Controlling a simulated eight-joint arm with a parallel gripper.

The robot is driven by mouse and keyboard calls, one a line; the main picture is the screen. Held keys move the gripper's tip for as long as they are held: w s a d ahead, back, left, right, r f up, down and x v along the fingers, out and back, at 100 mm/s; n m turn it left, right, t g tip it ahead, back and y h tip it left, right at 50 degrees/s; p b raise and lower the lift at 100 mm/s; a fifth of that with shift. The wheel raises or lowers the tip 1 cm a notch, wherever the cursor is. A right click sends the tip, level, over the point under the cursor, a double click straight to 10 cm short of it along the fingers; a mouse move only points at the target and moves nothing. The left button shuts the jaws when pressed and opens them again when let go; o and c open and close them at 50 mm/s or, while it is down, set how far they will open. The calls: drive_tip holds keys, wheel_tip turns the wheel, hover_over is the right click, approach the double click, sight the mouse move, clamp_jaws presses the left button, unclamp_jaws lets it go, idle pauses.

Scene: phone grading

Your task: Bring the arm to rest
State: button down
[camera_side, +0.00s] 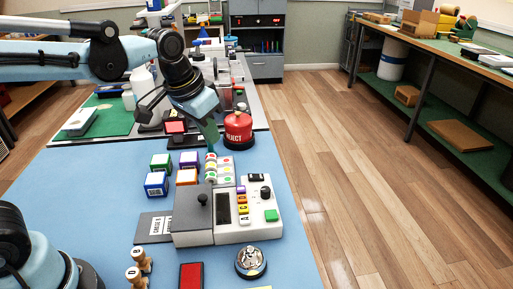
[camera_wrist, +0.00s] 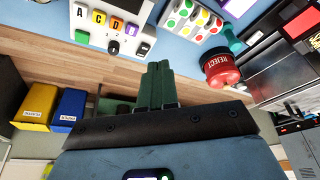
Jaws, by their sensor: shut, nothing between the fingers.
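No phone shows in my gripper.
Wooden floor lies open to the right.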

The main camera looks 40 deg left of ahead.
drive_tip(key=s+a+f+n+t, duration=0.1)
drive_tip(key=s+a+f+t, duration=0.2)
drive_tip(key=s, duration=0.5)
drive_tip(key=shift+s+a+f, duration=0.2)
drive_tip(key=shift+a+f, duration=0.1)
drive_tip(key=shift+a, duration=0.05)
idle(0.5)
